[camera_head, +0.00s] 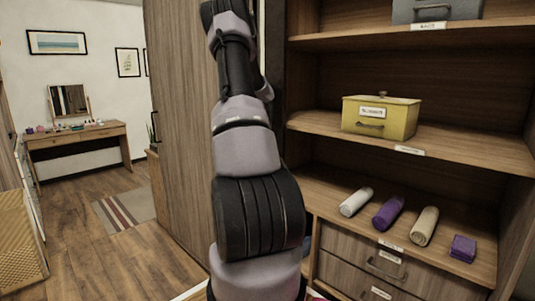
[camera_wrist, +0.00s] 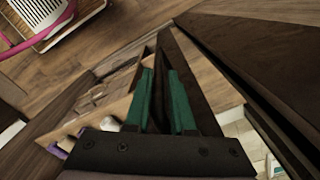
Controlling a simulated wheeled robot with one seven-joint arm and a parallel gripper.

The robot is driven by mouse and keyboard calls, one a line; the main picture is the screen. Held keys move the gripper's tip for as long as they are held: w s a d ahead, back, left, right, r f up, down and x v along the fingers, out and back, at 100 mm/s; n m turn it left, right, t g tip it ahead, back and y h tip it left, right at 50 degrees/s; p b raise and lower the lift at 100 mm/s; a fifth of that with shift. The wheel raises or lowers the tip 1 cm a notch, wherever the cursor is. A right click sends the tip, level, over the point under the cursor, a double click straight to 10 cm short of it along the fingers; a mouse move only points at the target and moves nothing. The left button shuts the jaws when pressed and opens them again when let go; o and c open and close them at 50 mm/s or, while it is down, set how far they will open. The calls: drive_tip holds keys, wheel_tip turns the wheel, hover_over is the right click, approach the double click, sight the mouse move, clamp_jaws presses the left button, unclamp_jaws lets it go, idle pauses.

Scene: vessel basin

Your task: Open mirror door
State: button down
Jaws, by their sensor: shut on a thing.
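A tall wood-grain door panel (camera_head: 178,120) stands upright left of the open shelves in the head view, partly hidden behind my arm. No mirror face shows on it. My arm rises in front of it and leaves the top of the picture, so my gripper is out of the head view. In the wrist view, my gripper (camera_wrist: 161,72) has green fingers on either side of a thin dark panel edge, which appears to be the door (camera_wrist: 188,66). The fingers are shut on it. I cannot tell whether a handle is between them.
The wardrobe shelves (camera_head: 455,148) at right hold a yellow box (camera_head: 380,117), several rolled towels (camera_head: 388,212) and drawers (camera_head: 360,262) below. At left, a dressing table (camera_head: 75,140) with a small mirror (camera_head: 68,99) stands beyond a striped rug (camera_head: 125,210). The wooden floor (camera_head: 95,262) between is open.

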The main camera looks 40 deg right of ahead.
drive_tip(key=shift+d, duration=0.4)
drive_tip(key=c, duration=0.8)
unclamp_jaws()
drive_tip(key=shift+d, duration=0.1)
drive_tip(key=shift+c, duration=0.2)
drive_tip(key=shift+a, duration=0.2)
wheel_tip(320, 180, up, 11)
drive_tip(key=shift+f, duration=0.1)
